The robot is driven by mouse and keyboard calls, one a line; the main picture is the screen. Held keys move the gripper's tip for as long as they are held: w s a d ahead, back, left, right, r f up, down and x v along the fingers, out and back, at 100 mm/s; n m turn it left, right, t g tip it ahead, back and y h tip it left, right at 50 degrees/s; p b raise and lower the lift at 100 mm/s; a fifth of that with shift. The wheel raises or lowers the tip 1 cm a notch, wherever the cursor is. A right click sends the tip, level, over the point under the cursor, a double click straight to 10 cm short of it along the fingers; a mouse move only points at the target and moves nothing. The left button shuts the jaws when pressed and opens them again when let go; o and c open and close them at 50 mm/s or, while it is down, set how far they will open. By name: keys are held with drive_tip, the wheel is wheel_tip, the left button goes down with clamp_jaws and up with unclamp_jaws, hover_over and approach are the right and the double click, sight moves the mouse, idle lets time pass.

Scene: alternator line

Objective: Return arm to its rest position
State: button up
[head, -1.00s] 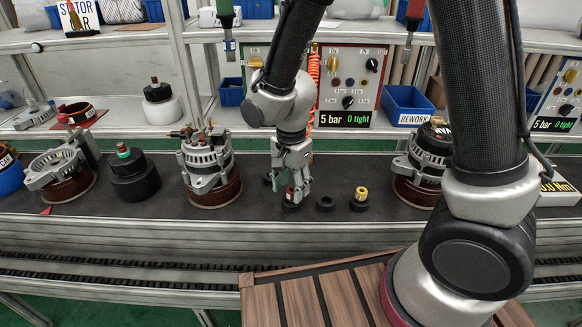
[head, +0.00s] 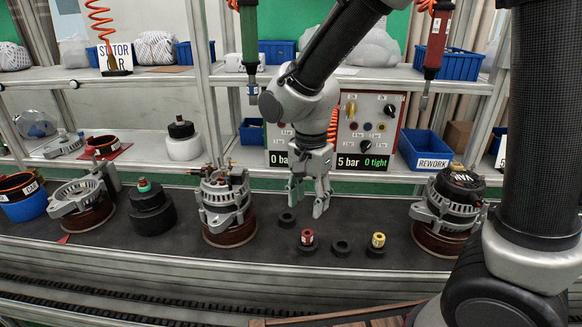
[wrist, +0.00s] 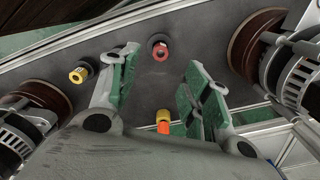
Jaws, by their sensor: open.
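My gripper (head: 307,207) hangs fingers down over the dark bench top, with its two fingers apart and nothing seen held in the head view. A red-topped piece (head: 307,238) stands upright in a black ring in front of the gripper, apart from it. In the wrist view the open fingers (wrist: 160,90) frame the bench, with the red-topped piece (wrist: 160,52) beyond them. A small yellow-and-orange item (wrist: 163,122) shows near the palm; I cannot tell what it is. My forearm and elbow fill the right of the head view.
A yellow-topped piece (head: 378,241) and black rings (head: 342,247) (head: 287,220) are near the gripper. Alternators stand left (head: 225,205) and right (head: 450,205). Behind are a gauge panel (head: 372,130) and blue REWORK bin (head: 425,150). Red (head: 436,40) and green (head: 249,40) drivers hang above.

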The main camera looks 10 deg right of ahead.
drive_tip(key=s+d+r+n+t, duration=0.1)
drive_tip(key=s+d+r+n, duration=0.2)
drive_tip(key=d, duration=0.5)
drive_tip(key=s+d+r+n+t, duration=0.2)
drive_tip(key=s+d+r+n, duration=0.1)
drive_tip(key=s+d+r, duration=0.2)
drive_tip(key=s+d+r+n+t, duration=0.1)
drive_tip(key=s+d+r+n, duration=0.1)
drive_tip(key=s+d+r, duration=0.2)
drive_tip(key=d+r, duration=0.3)
drive_tip(key=d, duration=0.5)
drive_tip(key=shift+s+d+n, duration=0.3)
drive_tip(key=shift+n, duration=0.1)
drive_tip(key=shift+r, duration=0.1)
